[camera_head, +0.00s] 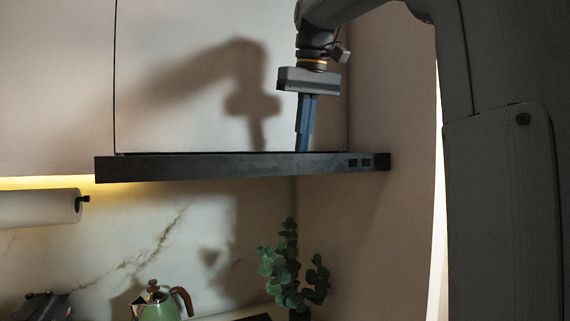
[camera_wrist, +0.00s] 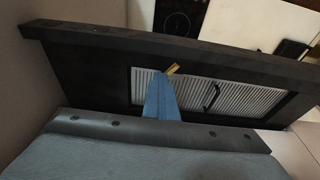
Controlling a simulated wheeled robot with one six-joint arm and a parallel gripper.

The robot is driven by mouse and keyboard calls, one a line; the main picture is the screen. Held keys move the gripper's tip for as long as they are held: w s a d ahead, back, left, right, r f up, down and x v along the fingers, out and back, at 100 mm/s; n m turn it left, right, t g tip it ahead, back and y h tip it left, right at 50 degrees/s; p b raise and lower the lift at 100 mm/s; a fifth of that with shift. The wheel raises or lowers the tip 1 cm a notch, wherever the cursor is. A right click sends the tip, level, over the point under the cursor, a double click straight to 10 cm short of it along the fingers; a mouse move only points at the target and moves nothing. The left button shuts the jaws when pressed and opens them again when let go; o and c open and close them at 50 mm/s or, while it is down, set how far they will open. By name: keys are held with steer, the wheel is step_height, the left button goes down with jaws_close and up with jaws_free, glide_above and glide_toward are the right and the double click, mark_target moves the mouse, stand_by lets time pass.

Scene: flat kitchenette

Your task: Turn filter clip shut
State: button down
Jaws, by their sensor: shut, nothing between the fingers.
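The range hood (camera_head: 240,167) is a long dark bar under the wall cabinet; it also shows in the wrist view (camera_wrist: 90,75). In the wrist view its pale ribbed filter (camera_wrist: 240,100) sits in a dark frame and has a dark handle (camera_wrist: 211,97). The filter clip (camera_wrist: 173,69) is a small brass-coloured piece at the filter's upper edge, lying at a slant. My gripper (camera_head: 303,150) points down at the hood's top edge, its blue fingers shut and empty. In the wrist view the fingertips (camera_wrist: 159,74) are right beside the clip; I cannot tell whether they touch it.
A paper towel roll (camera_head: 38,207) hangs at the left below the cabinet. A green kettle (camera_head: 160,305) and a leafy plant (camera_head: 290,270) stand below the hood. A dark hob (camera_wrist: 178,20) shows beyond the hood. A side wall (camera_head: 370,215) closes the right.

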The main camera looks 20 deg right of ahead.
steer(key=shift+w+a+p, duration=0.35)
steer(key=shift+w+a, duration=0.05)
stand_by(0.5)
steer(key=shift+w+v, duration=0.2)
steer(key=shift+v, duration=0.6)
steer(key=shift+w+v, duration=0.2)
steer(key=shift+v, duration=0.6)
steer(key=shift+w+v, duration=0.2)
steer(key=shift+v, duration=0.65)
